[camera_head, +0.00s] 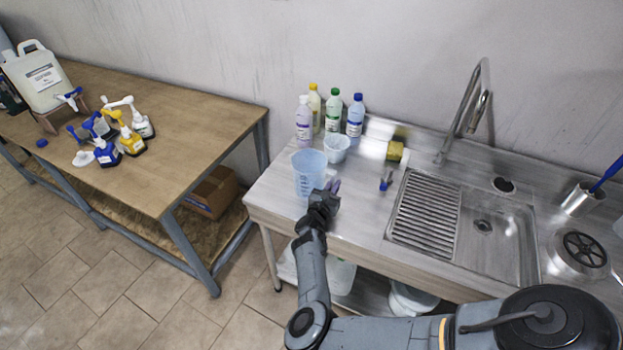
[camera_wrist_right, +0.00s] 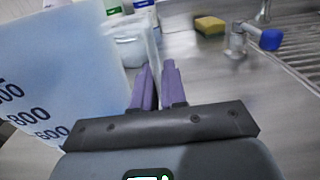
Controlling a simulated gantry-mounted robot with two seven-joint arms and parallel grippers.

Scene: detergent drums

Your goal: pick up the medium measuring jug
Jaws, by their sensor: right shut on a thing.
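The medium measuring jug (camera_head: 309,172) is a translucent blue jug with dark markings, at the front left of the steel counter. It also fills the left side of the right wrist view (camera_wrist_right: 60,75), where its markings look tilted. My right gripper (camera_head: 328,190) is at the jug's right side. Its purple fingers (camera_wrist_right: 159,88) are close together, shut on the jug at its handle side; the exact contact is hard to see. I cannot tell whether the jug's base touches the counter. My left gripper is not in view.
A smaller translucent jug (camera_head: 336,148) stands close behind. Several bottles (camera_head: 333,110) line the wall. A yellow sponge (camera_head: 395,151) and a small blue-handled tap (camera_head: 386,181) are to the right, before the sink (camera_head: 486,225). A wooden table (camera_head: 190,125) with dispensers stands left, across a gap.

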